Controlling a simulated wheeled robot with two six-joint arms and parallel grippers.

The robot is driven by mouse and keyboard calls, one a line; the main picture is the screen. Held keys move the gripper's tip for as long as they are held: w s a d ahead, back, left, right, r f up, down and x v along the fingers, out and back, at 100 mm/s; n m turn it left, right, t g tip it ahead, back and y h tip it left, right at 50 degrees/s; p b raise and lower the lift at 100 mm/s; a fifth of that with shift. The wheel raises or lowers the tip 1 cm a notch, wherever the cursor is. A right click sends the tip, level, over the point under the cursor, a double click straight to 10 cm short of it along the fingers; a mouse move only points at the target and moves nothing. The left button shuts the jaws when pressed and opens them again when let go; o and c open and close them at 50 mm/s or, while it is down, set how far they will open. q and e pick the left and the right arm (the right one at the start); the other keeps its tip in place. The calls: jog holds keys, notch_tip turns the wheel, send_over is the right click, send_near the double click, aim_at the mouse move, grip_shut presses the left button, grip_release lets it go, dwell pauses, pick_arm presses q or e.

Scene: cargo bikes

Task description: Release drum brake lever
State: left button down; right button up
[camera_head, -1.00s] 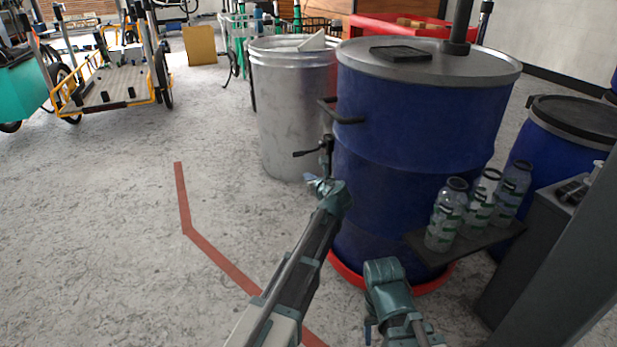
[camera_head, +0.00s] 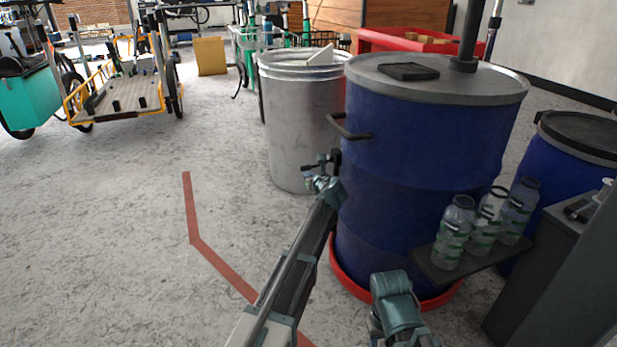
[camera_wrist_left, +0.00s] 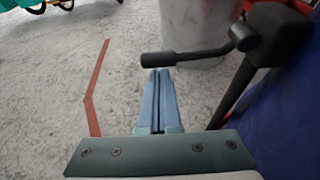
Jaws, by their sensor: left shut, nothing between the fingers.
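The black drum brake lever (camera_wrist_left: 195,55) sticks out to the left from its pivot at the side of the blue drum (camera_head: 430,145). In the head view the lever (camera_head: 313,168) shows small, just above my left gripper. My left gripper (camera_wrist_left: 160,72) is shut and empty. In the wrist view its fingertips lie just under the lever's left, thicker end; I cannot tell if they touch it. The left gripper (camera_head: 312,182) also shows in the head view, beside the drum. My right arm is at the bottom of the head view, but its fingers cannot be made out.
A grey metal bin (camera_head: 295,115) stands behind the lever. A small shelf with several clear bottles (camera_head: 488,225) is on the drum's right, near a grey cabinet (camera_head: 550,265). The drum stands in a red tray (camera_head: 352,284).

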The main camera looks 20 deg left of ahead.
dwell(0.3)
pick_arm(q)
jog(key=shift+r, duration=0.25)
jog(key=shift+s+a+r+m+p, duration=0.1)
jog(key=shift+r+m+p, duration=0.2)
jog(key=shift+m+p, duration=0.15)
jog(key=shift+a+r+m+g+y+p, duration=0.1)
jog(key=shift+r+m+g+y+p, duration=0.3)
jog(key=shift+r+p, duration=0.3)
jog(key=shift+s+a+r+p, duration=0.1)
jog(key=shift+r+p, duration=0.25)
notch_tip(320, 180, up, 5)
jog(key=m+p, duration=0.1)
jog(key=p, duration=0.3)
send_over(303, 167)
jog(key=s+d, duration=0.1)
jog(key=d, duration=0.1)
jog(key=shift+w+d+r+y+p, duration=0.15)
jog(key=shift+d+r+y+p, duration=0.25)
jog(key=shift+p, duration=0.4)
jog(key=shift+r, duration=0.15)
